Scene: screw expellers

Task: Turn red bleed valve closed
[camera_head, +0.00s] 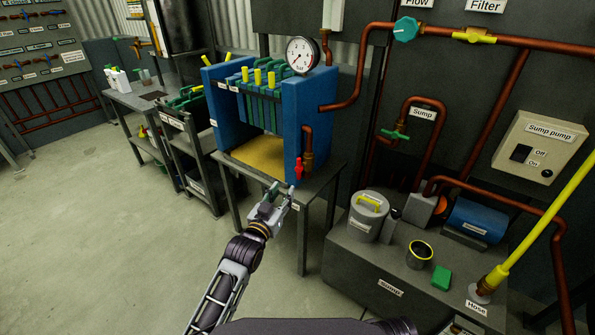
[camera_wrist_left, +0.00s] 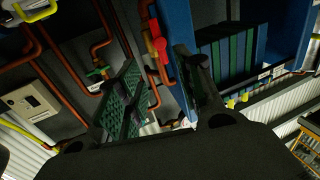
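The red bleed valve (camera_head: 298,168) is a small red handle on the copper pipe at the right front of the blue filter press (camera_head: 298,110). In the head view the handle hangs roughly upright. My left gripper (camera_head: 281,192) is just below and left of the valve, apart from it, pointing up toward it. In the left wrist view the red valve (camera_wrist_left: 157,42) shows beyond the gap between the two spread fingers of my left gripper (camera_wrist_left: 158,60). Nothing is between the fingers. My right gripper is not in view.
The press stands on a dark metal table (camera_head: 310,190) whose front edge is close to my left gripper. To the right, a grey sump block (camera_head: 350,262) carries a lidded bucket (camera_head: 367,215), a cup and a yellow hose pipe (camera_head: 535,235). Open floor (camera_head: 120,240) lies to the left.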

